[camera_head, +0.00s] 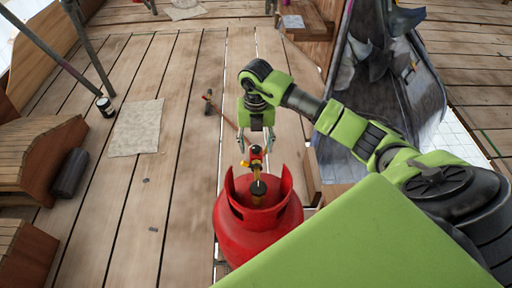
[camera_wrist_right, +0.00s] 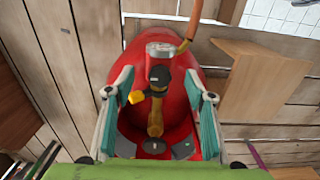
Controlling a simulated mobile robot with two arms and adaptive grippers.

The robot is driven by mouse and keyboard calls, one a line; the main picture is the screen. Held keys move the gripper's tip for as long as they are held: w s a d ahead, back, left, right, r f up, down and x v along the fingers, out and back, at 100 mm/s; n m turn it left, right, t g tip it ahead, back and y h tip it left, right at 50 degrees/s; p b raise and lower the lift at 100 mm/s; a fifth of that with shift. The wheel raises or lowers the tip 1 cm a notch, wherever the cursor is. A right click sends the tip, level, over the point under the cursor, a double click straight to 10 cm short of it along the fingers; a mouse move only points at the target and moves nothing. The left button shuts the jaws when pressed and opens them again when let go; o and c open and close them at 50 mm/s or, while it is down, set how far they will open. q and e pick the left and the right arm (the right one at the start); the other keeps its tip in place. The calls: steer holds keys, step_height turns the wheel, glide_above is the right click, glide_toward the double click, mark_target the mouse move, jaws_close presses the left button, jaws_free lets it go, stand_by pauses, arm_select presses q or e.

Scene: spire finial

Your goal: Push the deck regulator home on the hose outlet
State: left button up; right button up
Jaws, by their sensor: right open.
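A red gas cylinder (camera_head: 257,234) stands upright on the deck, with a cut-open collar around its top. The deck regulator (camera_head: 256,152), with red, yellow and dark parts, shows above the collar. In the right wrist view the regulator (camera_wrist_right: 159,51) looks like a grey-and-red can with a black and yellow part and a brass-coloured stem (camera_wrist_right: 155,121) below. Whether it is fully seated on the outlet I cannot tell. My right gripper (camera_head: 256,139) is open above the regulator, its teal pads on either side, apart from it. My left gripper is out of view.
An orange hose (camera_wrist_right: 189,24) runs by the regulator. A hammer-like tool (camera_head: 209,102) lies on the planks behind. A pale cloth (camera_head: 136,128), a small dark can (camera_head: 106,107) and a dark roll (camera_head: 70,174) lie to the left. Open planks separate them from the cylinder.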

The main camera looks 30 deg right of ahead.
step_height(320, 180, up, 10)
steer(key=shift+r, duration=0.15)
stand_by(0.7)
